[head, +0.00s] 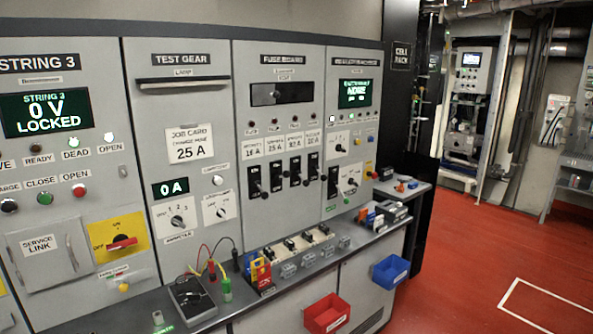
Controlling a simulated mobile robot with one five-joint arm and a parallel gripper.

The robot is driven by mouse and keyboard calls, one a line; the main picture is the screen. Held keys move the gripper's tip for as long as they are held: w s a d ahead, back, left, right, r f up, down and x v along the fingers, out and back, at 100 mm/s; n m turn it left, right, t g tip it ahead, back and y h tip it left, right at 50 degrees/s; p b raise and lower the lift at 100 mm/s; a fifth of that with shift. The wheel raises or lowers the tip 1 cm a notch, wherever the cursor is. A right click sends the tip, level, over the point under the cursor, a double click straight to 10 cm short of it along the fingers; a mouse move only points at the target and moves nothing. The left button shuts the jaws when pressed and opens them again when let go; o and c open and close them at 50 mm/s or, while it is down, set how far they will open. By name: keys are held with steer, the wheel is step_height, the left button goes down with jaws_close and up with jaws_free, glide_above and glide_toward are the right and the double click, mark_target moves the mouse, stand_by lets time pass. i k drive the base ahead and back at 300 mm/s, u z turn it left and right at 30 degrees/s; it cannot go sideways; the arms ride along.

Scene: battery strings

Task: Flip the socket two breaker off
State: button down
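The fuse board panel (278,130) stands in the middle of the grey cabinet wall. Its row of several black breakers sits below small labels with amp ratings. The leftmost breaker (254,182) is under a 16 A label, and the one beside it (275,181) is under a 25 A label. Two more are to the right, a third breaker (295,172) and the rightmost breaker (313,166). The label names are too small to read, so I cannot tell which is socket two. The lever positions are hard to tell. My gripper is not in view.
A grey bench ledge (120,312) runs below the panels with a meter (190,300), leads and fuse parts on it. A red bin (327,315) and a blue bin (390,271) hang at its front. The red floor (470,270) at right is clear.

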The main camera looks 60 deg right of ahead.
mark_target(287, 173)
steer(key=k, duration=0.95)
steer(key=z, duration=0.6)
steer(key=i, duration=0.8)
